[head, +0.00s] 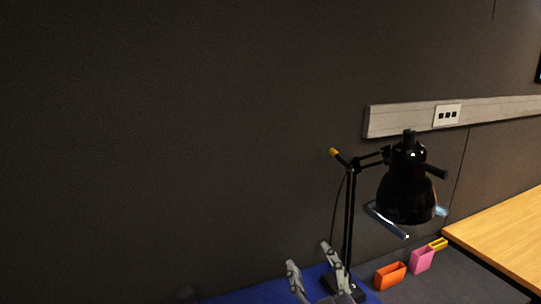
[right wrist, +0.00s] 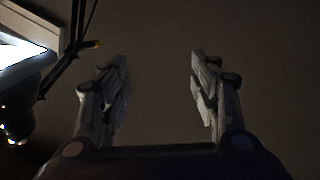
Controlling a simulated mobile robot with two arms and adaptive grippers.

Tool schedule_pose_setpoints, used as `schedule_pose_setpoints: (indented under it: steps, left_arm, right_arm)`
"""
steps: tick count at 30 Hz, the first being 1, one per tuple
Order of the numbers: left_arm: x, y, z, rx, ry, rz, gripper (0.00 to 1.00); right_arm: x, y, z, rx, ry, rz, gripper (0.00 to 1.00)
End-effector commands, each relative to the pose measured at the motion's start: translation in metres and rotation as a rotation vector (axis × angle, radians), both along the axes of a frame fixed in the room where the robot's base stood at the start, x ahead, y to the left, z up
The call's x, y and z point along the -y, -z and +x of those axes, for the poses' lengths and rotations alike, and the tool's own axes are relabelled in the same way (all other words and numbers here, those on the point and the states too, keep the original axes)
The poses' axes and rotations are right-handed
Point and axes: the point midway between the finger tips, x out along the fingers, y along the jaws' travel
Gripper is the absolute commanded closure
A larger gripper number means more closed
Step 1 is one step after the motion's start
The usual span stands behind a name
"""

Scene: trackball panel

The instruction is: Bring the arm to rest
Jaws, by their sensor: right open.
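My right gripper (head: 309,269) shows at the bottom of the head view, pointing up, over a blue surface (head: 245,292). Its two fingers are apart with nothing between them. In the right wrist view the gripper (right wrist: 160,80) is also open and empty, facing a plain dark wall. My left gripper is in neither view. No trackball panel can be made out in these views.
A black desk lamp (head: 405,190) stands just right of my right gripper, its base partly hidden. Orange (head: 390,275), pink (head: 421,260) and yellow (head: 438,244) containers stand right of it. A wooden table (head: 505,240) is at far right. The wall (head: 180,140) fills the left.

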Motion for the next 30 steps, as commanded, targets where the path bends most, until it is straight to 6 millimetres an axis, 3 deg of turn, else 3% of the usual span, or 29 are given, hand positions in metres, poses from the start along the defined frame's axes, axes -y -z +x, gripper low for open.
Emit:
schedule_pose_setpoints:
  steps: [1, 5, 8, 12, 18, 25, 30]
  left_arm:
    - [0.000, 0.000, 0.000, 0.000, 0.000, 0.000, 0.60]
    - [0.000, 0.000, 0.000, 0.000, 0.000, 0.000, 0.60]
    - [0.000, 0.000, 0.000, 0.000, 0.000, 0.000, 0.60]
    - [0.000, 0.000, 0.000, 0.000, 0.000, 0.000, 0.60]
    - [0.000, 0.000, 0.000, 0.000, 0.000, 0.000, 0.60]
    - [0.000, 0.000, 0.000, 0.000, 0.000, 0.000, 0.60]
    - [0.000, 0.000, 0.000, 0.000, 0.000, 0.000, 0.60]
  right_arm:
    - [0.015, 0.027, -0.006, -0.099, 0.036, 0.026, 0.43]
    - [0.049, 0.095, -0.031, -0.354, 0.122, 0.085, 0.43]
    - [0.070, 0.144, -0.062, -0.549, 0.182, 0.119, 0.43]
    - [0.092, 0.203, -0.117, -0.815, 0.248, 0.159, 0.43]
    - [0.110, 0.256, -0.202, -1.135, 0.311, 0.189, 0.43]
    - [0.119, 0.284, -0.290, -1.424, 0.351, 0.199, 0.43]
    - [0.116, 0.332, -0.274, -1.432, 0.352, 0.193, 0.43]
